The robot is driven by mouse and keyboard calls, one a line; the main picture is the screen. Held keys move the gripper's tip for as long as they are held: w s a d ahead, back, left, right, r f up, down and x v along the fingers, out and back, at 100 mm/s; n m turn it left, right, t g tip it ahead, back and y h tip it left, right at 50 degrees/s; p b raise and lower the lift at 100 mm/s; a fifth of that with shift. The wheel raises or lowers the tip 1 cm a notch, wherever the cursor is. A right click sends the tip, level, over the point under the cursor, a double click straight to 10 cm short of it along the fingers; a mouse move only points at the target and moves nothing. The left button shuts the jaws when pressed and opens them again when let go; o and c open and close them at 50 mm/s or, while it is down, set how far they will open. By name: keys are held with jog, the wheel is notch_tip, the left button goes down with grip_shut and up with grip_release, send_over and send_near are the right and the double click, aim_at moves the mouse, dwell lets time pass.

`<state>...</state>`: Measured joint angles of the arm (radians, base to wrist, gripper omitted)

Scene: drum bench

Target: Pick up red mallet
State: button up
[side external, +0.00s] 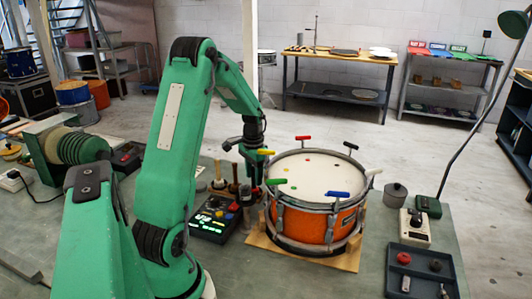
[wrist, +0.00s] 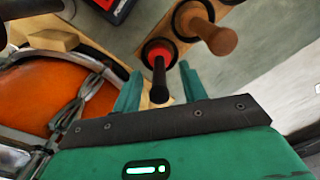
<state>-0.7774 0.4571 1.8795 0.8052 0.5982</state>
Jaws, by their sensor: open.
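The red mallet (wrist: 158,54) stands in a wooden rack (wrist: 178,40) in the wrist view, with a red part in a dark ring and a black end toward the camera. My gripper (wrist: 159,72) is open, with one green finger on each side of the red mallet. I cannot tell whether either finger touches it. In the side external view my gripper (side external: 256,168) points down beside the drum, over the rack area.
A wooden-handled mallet (wrist: 218,39) stands close to the right of the red one. The orange drum (side external: 312,228) with coloured clamps is right beside my gripper. A dark tray (side external: 425,268) lies at the front right.

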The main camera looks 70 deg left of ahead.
jog(key=shift+f, duration=1.3)
grip_shut()
